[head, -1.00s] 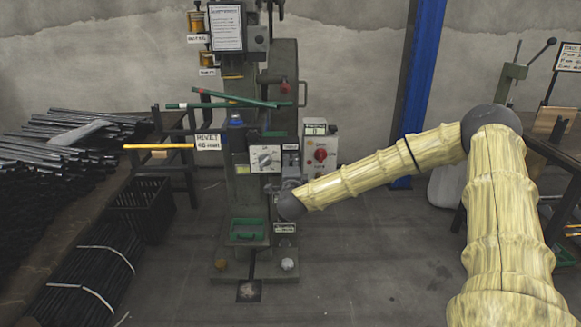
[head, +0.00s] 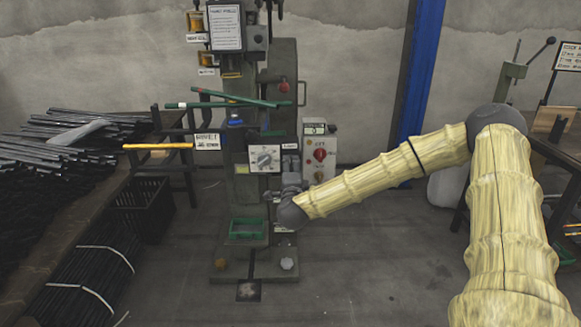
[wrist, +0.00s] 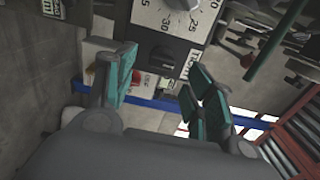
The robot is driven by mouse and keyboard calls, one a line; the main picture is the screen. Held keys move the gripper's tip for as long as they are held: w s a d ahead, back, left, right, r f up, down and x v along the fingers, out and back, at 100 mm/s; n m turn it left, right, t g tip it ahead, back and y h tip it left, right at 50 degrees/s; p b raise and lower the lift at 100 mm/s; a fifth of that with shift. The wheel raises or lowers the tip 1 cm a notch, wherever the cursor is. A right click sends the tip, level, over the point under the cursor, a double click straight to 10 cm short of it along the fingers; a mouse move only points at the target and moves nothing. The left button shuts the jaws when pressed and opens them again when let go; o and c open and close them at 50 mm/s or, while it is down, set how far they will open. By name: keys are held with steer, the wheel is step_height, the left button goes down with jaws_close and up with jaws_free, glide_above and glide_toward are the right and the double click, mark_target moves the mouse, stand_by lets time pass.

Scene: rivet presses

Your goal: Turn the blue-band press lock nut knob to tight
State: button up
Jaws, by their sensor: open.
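The press (head: 284,110) with a blue band (head: 235,123) stands at the centre of the head view. In the wrist view a black knob (wrist: 162,54) sits on a dark plate below a white numbered dial (wrist: 180,15). A label reading TIGHT (wrist: 194,65) is at the plate's right edge. My gripper (wrist: 160,88) is open and empty, with its teal-padded fingers apart and the knob ahead between and beyond them. I cannot tell any contact. In the head view my gripper (head: 290,192) is at the press front, partly hidden by my wrist.
A control box (head: 320,155) with a red knob is right of the dial. A green tray (head: 248,228) sits below.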

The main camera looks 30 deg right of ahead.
steer(key=v, duration=0.8)
steer(key=shift+s, duration=0.2)
